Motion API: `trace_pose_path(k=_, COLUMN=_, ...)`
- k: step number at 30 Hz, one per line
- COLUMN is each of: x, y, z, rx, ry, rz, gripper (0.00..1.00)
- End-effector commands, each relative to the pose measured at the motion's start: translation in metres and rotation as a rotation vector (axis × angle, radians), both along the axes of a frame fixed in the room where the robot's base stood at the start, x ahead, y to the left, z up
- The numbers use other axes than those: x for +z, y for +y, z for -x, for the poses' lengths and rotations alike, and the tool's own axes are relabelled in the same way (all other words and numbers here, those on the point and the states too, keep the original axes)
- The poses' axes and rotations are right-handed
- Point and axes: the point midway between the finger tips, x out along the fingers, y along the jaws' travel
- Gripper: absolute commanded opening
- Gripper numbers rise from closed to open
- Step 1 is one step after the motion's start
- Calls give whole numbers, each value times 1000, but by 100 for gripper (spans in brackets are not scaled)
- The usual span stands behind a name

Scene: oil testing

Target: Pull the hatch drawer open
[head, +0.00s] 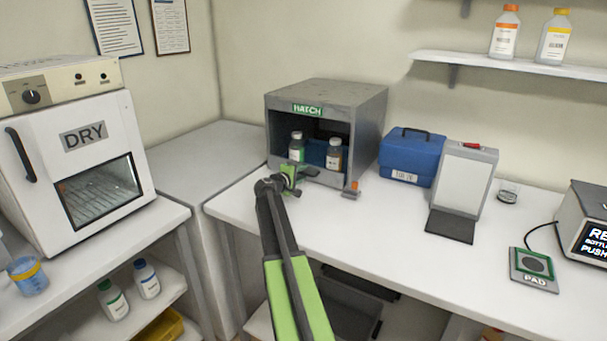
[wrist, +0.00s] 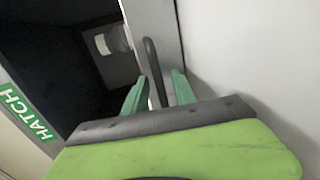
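The grey hatch box (head: 365,115) stands on the white counter with its front open. My gripper (head: 299,173) is at the lower front of the hatch. In the wrist view, a dark bar handle (wrist: 151,58) on a pale front stands between the two green fingers of my gripper (wrist: 160,80). The fingers are apart, with a gap visible on the handle's right.
An orange-tipped piece (head: 351,188) sits at the hatch's lower right corner. A blue case (head: 409,155) and a grey-white stand (head: 465,175) are to the right. A drying oven (head: 80,155) stands left. The counter before the hatch is clear.

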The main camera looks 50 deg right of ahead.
Motion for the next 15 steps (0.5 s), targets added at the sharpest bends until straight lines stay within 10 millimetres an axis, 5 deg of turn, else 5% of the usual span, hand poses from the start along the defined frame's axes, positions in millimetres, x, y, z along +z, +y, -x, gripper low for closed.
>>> trace_pose_path(k=8, x=0, y=1, z=0, rx=0, ry=0, rz=0, gripper=1)
trace_pose_path(k=15, x=0, y=1, z=-1, rx=1, ry=0, rz=0, gripper=0)
